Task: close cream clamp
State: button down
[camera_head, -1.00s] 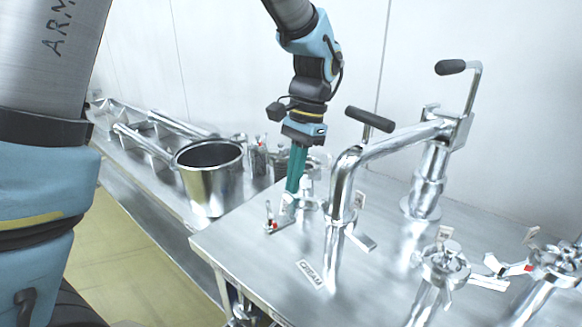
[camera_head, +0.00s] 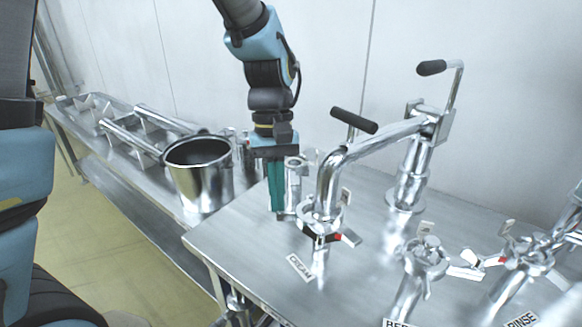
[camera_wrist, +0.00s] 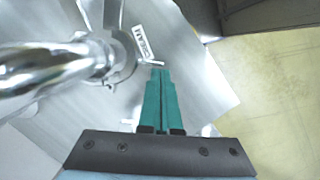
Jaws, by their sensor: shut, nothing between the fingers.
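The cream clamp (camera_head: 320,230) is a metal ring with a dark band and a red-tipped part, around the joint of the curved pipe above the CREAM label (camera_head: 299,268). It appears wrapped round the joint; whether it is fully fastened I cannot tell. In the wrist view the metal ring (camera_wrist: 121,72) shows at the pipe's end, beside the label (camera_wrist: 144,42). My gripper (camera_head: 277,208) has green fingers pointing down and stands left of the clamp in the head view. The fingers are shut and empty; in the wrist view their tips (camera_wrist: 160,70) are close to a small metal part by the ring.
The curved pipe (camera_head: 375,143) with black-handled levers rises right of my gripper. More clamped fittings (camera_head: 427,257) stand at the right of the steel table (camera_head: 245,245). A steel pot (camera_head: 200,175) is on the bench at left.

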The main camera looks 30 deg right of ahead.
jog(key=s+n, duration=0.1)
jog(key=n, duration=0.1)
jog(key=s+n+p, duration=0.1)
jog(key=shift+s+n+h, duration=0.25)
jog(key=shift+n+h, duration=0.15)
jog(key=shift+s+d+p, duration=0.1)
jog(key=shift+s+p, duration=0.2)
jog(key=shift+s, duration=0.15)
